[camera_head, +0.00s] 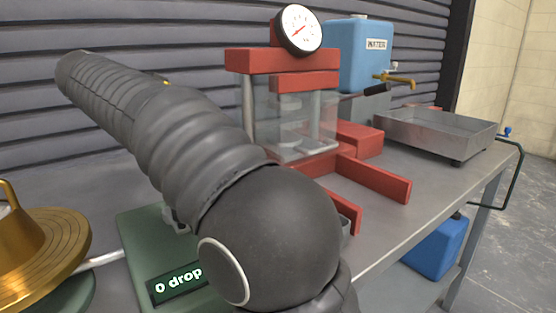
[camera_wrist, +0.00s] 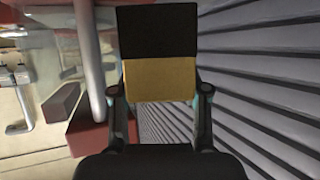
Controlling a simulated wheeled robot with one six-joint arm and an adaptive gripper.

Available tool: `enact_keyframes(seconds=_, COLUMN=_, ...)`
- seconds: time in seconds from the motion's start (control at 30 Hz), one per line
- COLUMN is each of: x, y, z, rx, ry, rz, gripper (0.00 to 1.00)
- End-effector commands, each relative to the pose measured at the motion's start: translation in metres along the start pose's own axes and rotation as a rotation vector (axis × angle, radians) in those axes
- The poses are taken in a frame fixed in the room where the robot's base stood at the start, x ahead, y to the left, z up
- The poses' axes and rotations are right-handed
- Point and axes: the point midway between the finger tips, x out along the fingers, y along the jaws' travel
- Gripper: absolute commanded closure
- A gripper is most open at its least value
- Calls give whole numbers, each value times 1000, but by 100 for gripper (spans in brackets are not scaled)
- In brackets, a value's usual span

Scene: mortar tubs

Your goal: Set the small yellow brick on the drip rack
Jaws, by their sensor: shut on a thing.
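The small yellow brick (camera_wrist: 160,80) is between my gripper's two fingers in the wrist view. Its face towards the camera is yellow, with a dark part above it. My gripper (camera_wrist: 159,90) is shut on it, with one finger along each side. In the head view my arm covers the gripper; only a small yellow patch shows at the arm's upper edge, and I cannot tell if it is the brick. I cannot make out a drip rack for certain in either view.
A red press (camera_head: 270,60) with a dial gauge stands mid-bench. A blue water tank (camera_head: 358,58) with a brass tap stands behind a metal tray (camera_head: 440,140) at right. A green device (camera_head: 140,232) reading "0 drop" and a brass disc (camera_head: 40,245) are at left. A slatted wall rises behind.

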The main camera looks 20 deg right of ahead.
Motion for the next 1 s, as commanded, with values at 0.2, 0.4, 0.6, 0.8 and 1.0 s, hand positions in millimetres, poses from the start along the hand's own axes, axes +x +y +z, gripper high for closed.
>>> enact_keyframes(seconds=0.2, x=10, y=1, z=22, rx=-1, ry=0, rz=1, gripper=100)
enact_keyframes(seconds=0.4, x=26, y=1, z=52, rx=2, ry=0, rz=1, gripper=100)
enact_keyframes(seconds=0.6, x=30, y=1, z=61, rx=2, ry=1, rz=0, gripper=100)
enact_keyframes(seconds=0.8, x=41, y=1, z=86, rx=0, ry=0, rz=-1, gripper=100)
enact_keyframes(seconds=1.0, x=42, y=1, z=89, rx=2, ry=1, rz=-1, gripper=100)
